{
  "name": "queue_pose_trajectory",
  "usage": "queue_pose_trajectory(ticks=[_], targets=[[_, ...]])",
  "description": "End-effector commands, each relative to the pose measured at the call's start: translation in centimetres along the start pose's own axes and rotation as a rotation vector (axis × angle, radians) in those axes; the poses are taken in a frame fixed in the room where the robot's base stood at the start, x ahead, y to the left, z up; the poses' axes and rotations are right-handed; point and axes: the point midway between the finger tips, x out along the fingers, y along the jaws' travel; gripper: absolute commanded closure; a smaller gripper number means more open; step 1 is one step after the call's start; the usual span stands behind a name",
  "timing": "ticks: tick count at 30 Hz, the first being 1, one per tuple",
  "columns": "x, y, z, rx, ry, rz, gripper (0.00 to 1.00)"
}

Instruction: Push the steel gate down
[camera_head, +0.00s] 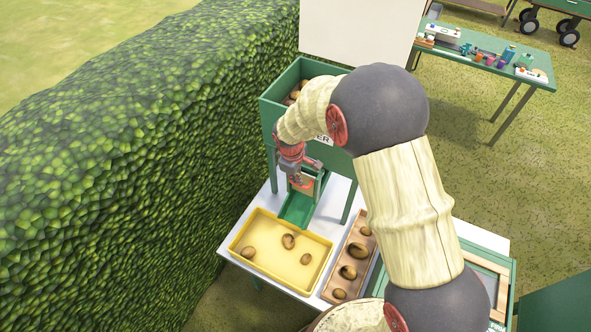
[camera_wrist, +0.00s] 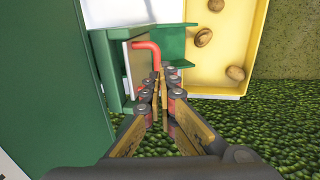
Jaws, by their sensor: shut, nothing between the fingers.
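The steel gate (camera_wrist: 136,75) is a grey plate standing in a green frame at the mouth of the hopper, with a red bent handle (camera_wrist: 148,47) at its top in the wrist view. In the head view the gate is mostly hidden behind my gripper (camera_head: 297,180). My gripper also shows in the wrist view (camera_wrist: 158,80), with its fingers shut and empty, close beside the gate and its red handle. I cannot tell whether they touch. The green hopper (camera_head: 270,115) holds potatoes, and a green chute (camera_head: 297,208) slopes down from the gate.
A yellow tray (camera_head: 262,272) with a few potatoes lies below the chute on a white table (camera_head: 335,207). A wooden crate (camera_head: 352,228) with several potatoes is beside it. A hedge (camera_head: 120,150) runs along the left. A green table (camera_head: 495,70) with small items stands at the back right.

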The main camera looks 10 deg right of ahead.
Motion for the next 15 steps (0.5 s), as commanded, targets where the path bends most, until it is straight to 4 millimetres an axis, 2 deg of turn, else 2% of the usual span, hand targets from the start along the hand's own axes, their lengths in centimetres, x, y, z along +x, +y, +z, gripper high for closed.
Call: queue_pose_trajectory(ticks=[6,15], targets=[[2.0,0.0,0.0,0.0,0.0,-0.001,1.0],[2.4,0.0,0.0,0.0,0.001,0.0,1.0]])
